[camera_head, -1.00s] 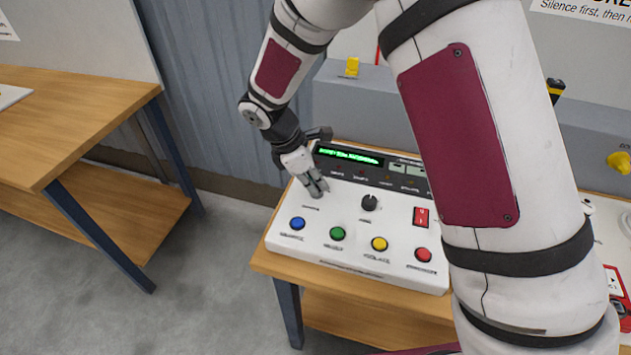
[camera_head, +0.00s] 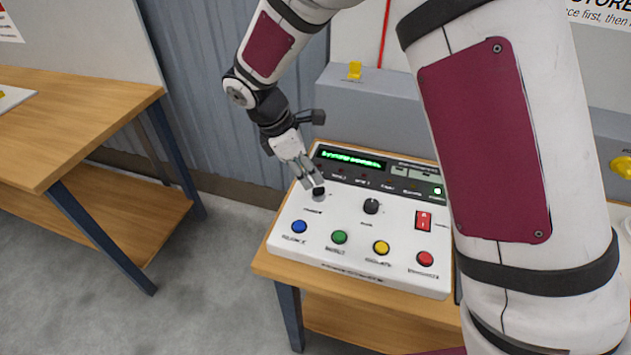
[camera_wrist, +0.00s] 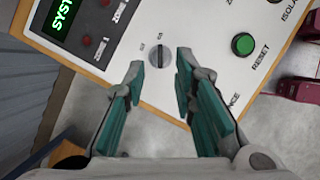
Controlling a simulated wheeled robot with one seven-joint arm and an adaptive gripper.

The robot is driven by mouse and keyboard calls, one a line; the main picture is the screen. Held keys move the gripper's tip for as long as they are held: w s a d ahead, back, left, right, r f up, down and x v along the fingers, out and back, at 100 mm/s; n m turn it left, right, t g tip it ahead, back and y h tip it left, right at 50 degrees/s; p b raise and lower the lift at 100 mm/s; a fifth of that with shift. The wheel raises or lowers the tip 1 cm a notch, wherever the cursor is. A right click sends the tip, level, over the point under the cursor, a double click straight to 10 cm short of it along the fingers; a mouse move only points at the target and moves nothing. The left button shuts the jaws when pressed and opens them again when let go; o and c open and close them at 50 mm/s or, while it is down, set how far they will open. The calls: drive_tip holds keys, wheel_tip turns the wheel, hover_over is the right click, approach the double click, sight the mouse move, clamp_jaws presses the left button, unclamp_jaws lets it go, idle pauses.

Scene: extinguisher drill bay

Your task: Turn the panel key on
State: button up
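The white control panel (camera_head: 350,258) stands on a wooden table, with a lit green display (camera_head: 352,158) along its back. The key knob (camera_wrist: 159,57) is a round grey switch with a raised bar, marked with small text on both sides. In the head view the knob (camera_head: 318,193) sits at the panel's left, just below my fingertips. My gripper (camera_head: 309,182) points down at it from above. In the wrist view my gripper (camera_wrist: 158,68) is open, its teal-padded fingers apart with the knob between and slightly beyond the tips. No contact with the knob is visible.
A second black knob (camera_head: 371,206) and a red rocker switch (camera_head: 423,220) lie right of the key knob. Blue (camera_head: 299,227), green (camera_head: 340,237), yellow (camera_head: 381,248) and red (camera_head: 425,258) buttons line the front. A grey ledge (camera_head: 340,95) stands behind.

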drive_tip(key=v, duration=0.6)
drive_tip(key=shift+r, duration=0.3)
drive_tip(key=shift+a, duration=0.1)
drive_tip(key=s+d+r+m+t+y, duration=0.1)
drive_tip(key=s+d+r+m+y, duration=0.1)
drive_tip(key=s+d+r+m, duration=0.9)
drive_tip(key=s+d+r+m+t+y, duration=0.2)
drive_tip(key=s+d+m, duration=0.6)
drive_tip(key=s, duration=0.5)
wheel_tip(320, 180, up, 2)
drive_tip(key=shift+r+t+y, duration=0.15)
drive_tip(key=shift+t+y, duration=0.15)
drive_tip(key=shift+t, duration=0.5)
